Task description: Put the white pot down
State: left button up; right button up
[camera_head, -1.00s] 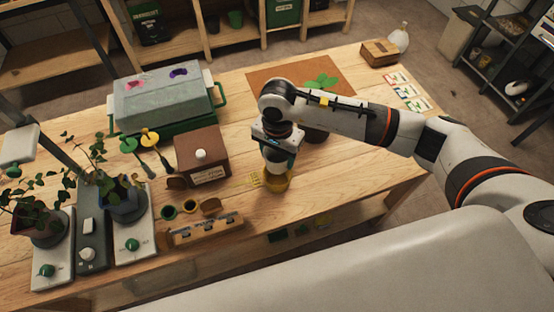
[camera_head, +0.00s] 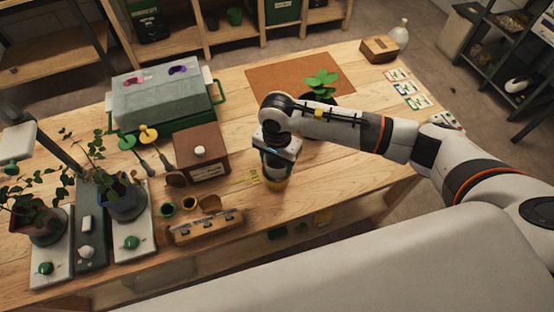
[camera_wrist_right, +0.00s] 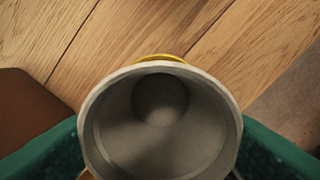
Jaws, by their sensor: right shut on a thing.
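The white pot (camera_head: 275,170) is in my right gripper (camera_head: 278,158), above the front part of the wooden table. The right wrist view looks down into the empty white pot (camera_wrist_right: 160,130), with the green fingers (camera_wrist_right: 160,150) on both sides of it. A yellow round dish (camera_head: 274,185) is directly under the pot in the head view, and a thin arc of its yellow rim (camera_wrist_right: 160,57) shows behind the pot's rim. I cannot tell whether the pot's base touches the dish. My left gripper is not in view.
A brown box (camera_head: 201,150) and a wooden holder (camera_head: 205,228) stand to the left. A leafy plant (camera_head: 321,82) is by the brown mat (camera_head: 275,75) behind my arm. Seed packets (camera_head: 411,95) lie at the right. Bare table (camera_head: 350,165) lies right of the dish.

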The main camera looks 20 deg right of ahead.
jog(key=o, duration=0.9)
jog(key=shift+o, duration=0.2)
jog(key=shift+r+p, duration=0.3)
jog(key=shift+p, duration=0.1)
jog(key=shift+r+p, duration=0.45)
jog(key=shift+p, duration=0.1)
notch_tip(320, 180, up, 12)
jog(key=b, duration=0.4)
jog(key=shift+f, duration=0.15)
